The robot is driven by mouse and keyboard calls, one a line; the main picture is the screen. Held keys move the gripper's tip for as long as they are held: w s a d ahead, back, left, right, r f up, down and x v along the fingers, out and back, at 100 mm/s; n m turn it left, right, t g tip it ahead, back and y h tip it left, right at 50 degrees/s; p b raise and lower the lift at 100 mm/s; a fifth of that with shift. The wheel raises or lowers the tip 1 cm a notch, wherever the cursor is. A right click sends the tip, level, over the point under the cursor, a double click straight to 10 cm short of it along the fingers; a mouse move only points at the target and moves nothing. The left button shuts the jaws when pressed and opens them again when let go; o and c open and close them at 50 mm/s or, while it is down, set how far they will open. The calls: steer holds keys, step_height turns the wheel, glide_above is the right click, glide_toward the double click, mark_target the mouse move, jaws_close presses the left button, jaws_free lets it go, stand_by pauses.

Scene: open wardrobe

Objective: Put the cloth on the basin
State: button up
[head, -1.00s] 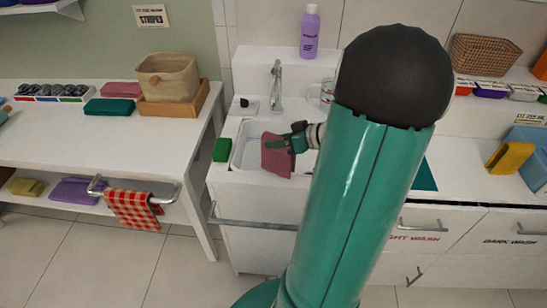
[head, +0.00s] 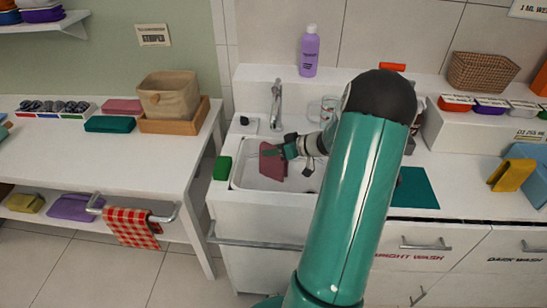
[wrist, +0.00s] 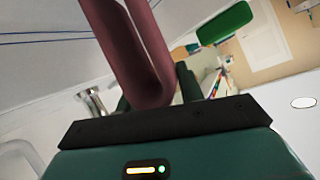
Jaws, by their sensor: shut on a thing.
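The cloth (head: 272,161) is dusty pink and hangs from my gripper (head: 284,151) in the head view. It hangs folded between the fingers in the wrist view (wrist: 138,60), where my gripper (wrist: 155,95) is shut on it. The white basin (head: 240,178) is set into the counter below the tap. The cloth hangs over the basin's opening; whether its lower edge touches the basin cannot be told. My arm hides part of the counter to the basin's right.
A tap (head: 276,98) stands behind the basin and a green sponge (head: 223,168) lies at its left. A purple bottle (head: 309,52) stands on the ledge behind. A red checked cloth (head: 132,228) hangs on the left table's rail. A glass mug (head: 323,110) stands near my arm.

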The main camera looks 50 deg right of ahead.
steer(key=shift+w+d+f, duration=0.25)
steer(key=shift+w+f, duration=0.1)
steer(key=shift+f, duration=0.15)
steer(key=shift+w+d+f, duration=0.2)
steer(key=shift+w+f, duration=0.1)
steer(key=shift+f, duration=1.65)
steer(key=o, duration=1.1)
